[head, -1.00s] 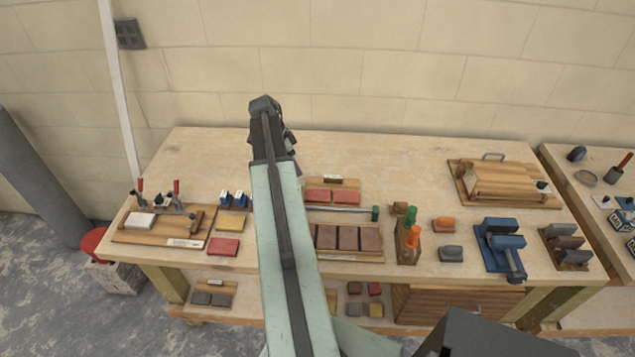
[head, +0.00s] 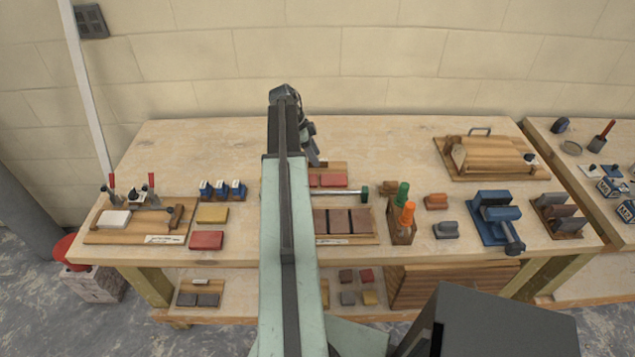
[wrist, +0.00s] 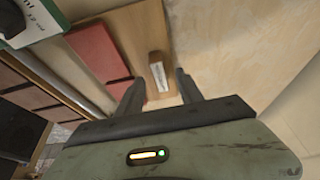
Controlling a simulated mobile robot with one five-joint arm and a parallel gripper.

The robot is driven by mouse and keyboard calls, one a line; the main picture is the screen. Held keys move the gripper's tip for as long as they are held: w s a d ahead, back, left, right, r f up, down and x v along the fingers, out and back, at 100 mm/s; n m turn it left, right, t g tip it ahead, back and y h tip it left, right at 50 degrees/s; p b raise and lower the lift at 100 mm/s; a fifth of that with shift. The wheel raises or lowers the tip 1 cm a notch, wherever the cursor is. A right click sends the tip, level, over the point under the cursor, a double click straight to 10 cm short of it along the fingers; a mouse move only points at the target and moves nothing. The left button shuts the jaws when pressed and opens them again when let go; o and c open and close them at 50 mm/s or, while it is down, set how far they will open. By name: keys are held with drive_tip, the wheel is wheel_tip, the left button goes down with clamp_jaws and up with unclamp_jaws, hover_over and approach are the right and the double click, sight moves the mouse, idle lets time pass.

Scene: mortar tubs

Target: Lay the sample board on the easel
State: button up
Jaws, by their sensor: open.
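The board I take for the sample board (wrist: 128,35) is a flat wooden board with red tiles (head: 333,181) and a small wooden block (wrist: 157,72) bearing a white label. It lies at mid-table, partly hidden by my arm in the head view. My gripper (wrist: 158,92) is open and empty, with its fingers either side of the block's near end in the wrist view; contact cannot be told. A wooden stand with a sloped panel (head: 492,155) at the back right may be the easel; I cannot be sure.
A board with brown tiles (head: 340,239) lies in front. A holder with green and orange handles (head: 401,233) stands to the right. The table's back middle (head: 385,140) is clear up to the wall.

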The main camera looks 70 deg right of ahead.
sight(319, 173)
drive_tip(key=b+x, duration=0.1)
drive_tip(key=x, duration=0.2)
drive_tip(key=shift+w, duration=0.1)
drive_tip(key=shift+r, duration=0.25)
clamp_jaws()
idle(0.9)
